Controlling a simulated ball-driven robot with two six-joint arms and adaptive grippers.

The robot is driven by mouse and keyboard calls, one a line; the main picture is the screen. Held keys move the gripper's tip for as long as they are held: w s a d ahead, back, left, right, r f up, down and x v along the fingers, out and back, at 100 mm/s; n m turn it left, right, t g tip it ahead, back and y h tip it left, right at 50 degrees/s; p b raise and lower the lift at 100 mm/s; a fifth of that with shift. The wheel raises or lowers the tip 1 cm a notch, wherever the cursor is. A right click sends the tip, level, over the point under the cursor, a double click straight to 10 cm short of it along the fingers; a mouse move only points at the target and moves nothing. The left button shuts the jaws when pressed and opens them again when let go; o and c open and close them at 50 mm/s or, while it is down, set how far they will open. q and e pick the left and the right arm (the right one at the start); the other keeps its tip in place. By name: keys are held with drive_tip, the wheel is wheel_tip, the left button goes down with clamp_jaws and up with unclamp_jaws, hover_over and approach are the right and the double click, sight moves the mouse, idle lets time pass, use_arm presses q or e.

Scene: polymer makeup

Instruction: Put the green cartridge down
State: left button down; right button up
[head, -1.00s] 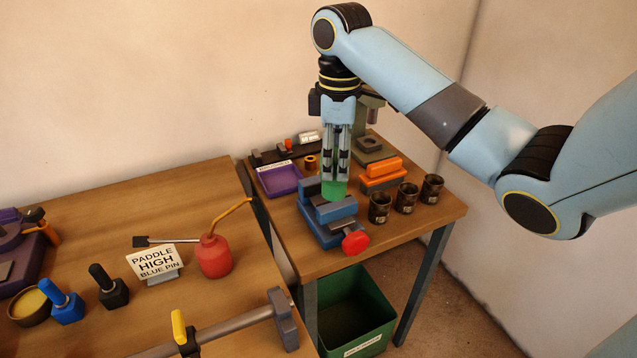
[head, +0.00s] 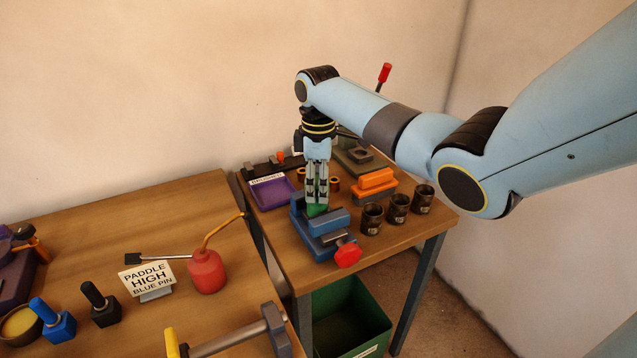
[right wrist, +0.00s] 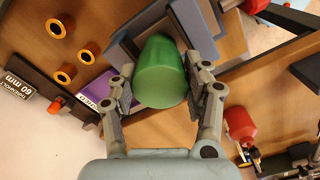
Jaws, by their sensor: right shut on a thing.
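The green cartridge (right wrist: 160,75) is between the fingers of my right gripper (right wrist: 165,90), which is shut on it. In the head view my right gripper (head: 317,200) points down over the blue vise (head: 322,232). The lower end of the green cartridge (head: 317,210) shows at the fingertips, at the vise jaws. I cannot tell whether it touches the vise. The vise has a red handle knob (head: 348,254). My left gripper is not in view.
Several dark cups (head: 397,208) stand right of the vise, with an orange block (head: 375,184) behind them. A purple tray (head: 271,191) lies to the left. A red oil can (head: 207,270) and a sign (head: 148,278) stand on the left table. A green bin (head: 350,320) is below.

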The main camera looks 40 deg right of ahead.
drive_tip(key=shift+f, duration=0.15)
drive_tip(key=o, duration=1.2)
drive_tip(key=shift+o, duration=0.2)
drive_tip(key=shift+r, duration=0.2)
wheel_tip(320, 180, up, 12)
drive_tip(key=b, duration=0.1)
drive_tip(key=shift+f, duration=0.1)
